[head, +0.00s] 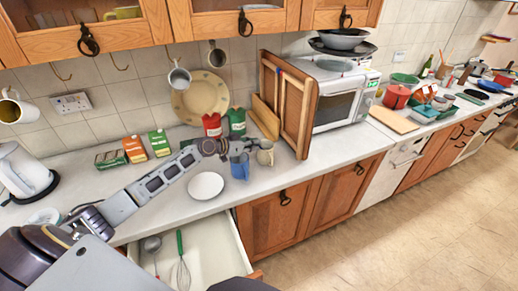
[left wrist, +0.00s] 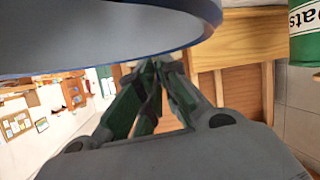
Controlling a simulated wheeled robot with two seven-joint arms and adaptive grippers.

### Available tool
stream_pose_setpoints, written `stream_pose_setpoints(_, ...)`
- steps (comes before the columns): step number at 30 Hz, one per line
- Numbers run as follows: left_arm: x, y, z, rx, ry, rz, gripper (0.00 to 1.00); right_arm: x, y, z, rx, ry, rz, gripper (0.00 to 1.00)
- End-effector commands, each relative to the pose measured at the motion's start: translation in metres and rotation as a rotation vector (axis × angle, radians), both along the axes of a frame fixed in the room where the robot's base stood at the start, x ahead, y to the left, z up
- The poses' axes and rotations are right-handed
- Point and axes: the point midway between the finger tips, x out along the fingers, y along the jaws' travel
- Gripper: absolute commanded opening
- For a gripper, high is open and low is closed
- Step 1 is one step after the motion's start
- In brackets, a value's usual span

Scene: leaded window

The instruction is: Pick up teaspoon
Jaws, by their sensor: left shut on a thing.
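My left gripper (head: 224,148) reaches in from the left over the counter, just above a blue mug (head: 240,166). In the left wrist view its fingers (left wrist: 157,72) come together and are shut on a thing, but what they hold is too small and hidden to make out. I cannot pick out a teaspoon clearly in either view. A large grey form with a blue rim (left wrist: 110,35) fills the top of the left wrist view, right by the fingertips. My right gripper is not in view.
A beige mug (head: 265,153) stands right of the blue mug, and a white plate (head: 206,186) lies in front. Red and green canisters (head: 212,125) (head: 237,122) stand behind. An open drawer (head: 216,243) below holds a ladle (head: 153,245) and a whisk (head: 183,272).

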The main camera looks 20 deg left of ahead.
Motion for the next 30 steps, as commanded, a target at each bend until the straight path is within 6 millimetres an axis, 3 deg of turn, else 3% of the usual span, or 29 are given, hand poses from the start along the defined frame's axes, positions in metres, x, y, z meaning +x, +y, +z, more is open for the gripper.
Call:
stream_pose_setpoints(11, -0.004, 0.002, 0.007, 0.001, -0.002, -0.001, 0.0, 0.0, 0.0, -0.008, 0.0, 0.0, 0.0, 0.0)
stream_pose_setpoints(21, -0.003, 0.002, 0.064, 0.002, -0.004, -0.001, 0.0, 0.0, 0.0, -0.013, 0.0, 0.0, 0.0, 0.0)
stream_pose_setpoints(30, -0.003, 0.001, 0.099, 0.001, -0.003, -0.001, 0.0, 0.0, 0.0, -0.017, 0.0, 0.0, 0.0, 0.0)
